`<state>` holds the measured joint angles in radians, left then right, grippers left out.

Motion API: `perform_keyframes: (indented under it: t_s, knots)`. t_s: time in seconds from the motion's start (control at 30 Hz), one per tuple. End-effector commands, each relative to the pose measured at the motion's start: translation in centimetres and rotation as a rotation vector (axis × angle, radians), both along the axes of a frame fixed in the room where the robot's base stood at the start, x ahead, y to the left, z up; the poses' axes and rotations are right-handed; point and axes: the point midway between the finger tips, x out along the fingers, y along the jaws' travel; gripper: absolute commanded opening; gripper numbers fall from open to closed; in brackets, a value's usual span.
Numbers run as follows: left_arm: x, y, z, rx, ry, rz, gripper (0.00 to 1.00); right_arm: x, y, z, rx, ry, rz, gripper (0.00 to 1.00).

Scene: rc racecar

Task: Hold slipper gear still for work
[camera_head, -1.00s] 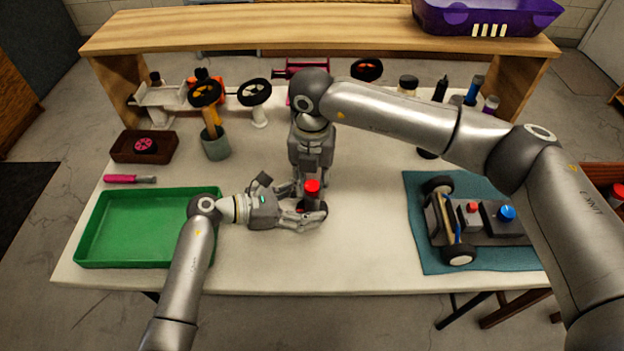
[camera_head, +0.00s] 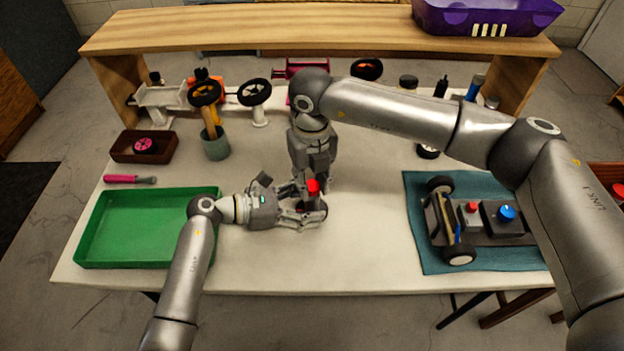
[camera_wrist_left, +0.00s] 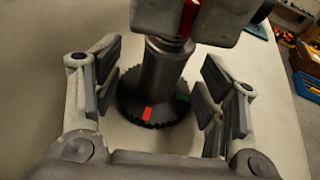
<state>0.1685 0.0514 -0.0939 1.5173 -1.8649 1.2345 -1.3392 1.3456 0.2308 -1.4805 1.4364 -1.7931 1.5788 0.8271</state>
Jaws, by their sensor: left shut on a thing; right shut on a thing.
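The slipper gear (camera_wrist_left: 135,97) is a dark toothed disc lying flat on the table, with a red mark and a green mark on it. A dark cylinder (camera_wrist_left: 162,68) stands upright over its middle, with a red part (camera_head: 313,187) at its top. My right gripper (camera_head: 309,189) comes down from above and is shut on the red-topped cylinder. The fingers hide much of the gear in the head view.
A green tray (camera_head: 84,232) is at the left, with a pink-handled tool (camera_head: 122,179) behind it. A car chassis (camera_head: 487,222) lies on a teal mat (camera_head: 420,190) at the right. A cup (camera_head: 216,147) and wheels stand behind. The front middle table is clear.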

Motion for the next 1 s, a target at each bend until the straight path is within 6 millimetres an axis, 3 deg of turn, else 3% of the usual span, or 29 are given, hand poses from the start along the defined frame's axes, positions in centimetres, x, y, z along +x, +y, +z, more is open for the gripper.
perform_keyframes:
  t_s: [1.0]
  knots:
    - [-0.05,0.01,-0.11,0.002,0.002,-0.001,0.45,0.03,0.04,0.09,0.001,-0.001,0.9,0.04]
